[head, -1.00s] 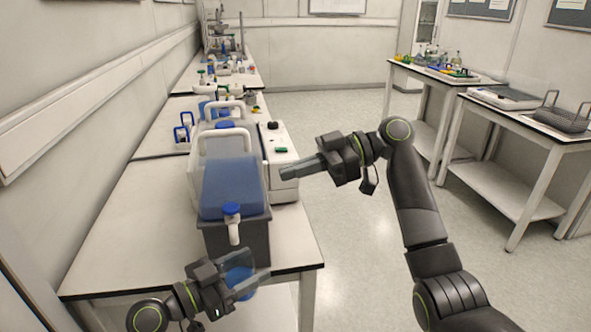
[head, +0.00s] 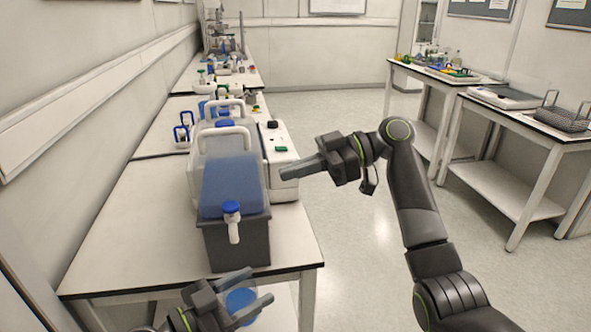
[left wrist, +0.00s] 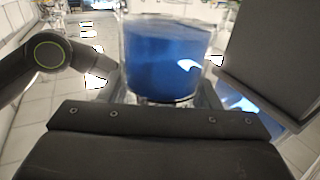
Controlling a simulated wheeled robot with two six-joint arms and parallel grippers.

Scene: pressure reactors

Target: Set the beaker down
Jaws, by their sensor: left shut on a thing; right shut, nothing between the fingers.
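The beaker (head: 242,299) is clear glass with blue liquid. It sits between the fingers of my left gripper (head: 252,289), in front of the bench's near edge at the bottom of the head view. In the left wrist view the beaker (left wrist: 163,60) fills the upper middle and looks roughly upright. My left gripper is shut on it; no surface shows directly under it. My right gripper (head: 284,173) is shut and empty, beside the white device on the bench's right side.
A carboy of blue liquid (head: 227,187) with a blue-topped spigot (head: 232,220) stands on a dark grey block (head: 250,246) near the bench (head: 150,231) end. Bare bench top lies left of the block. More labware stands farther back. Side tables (head: 520,120) stand at right.

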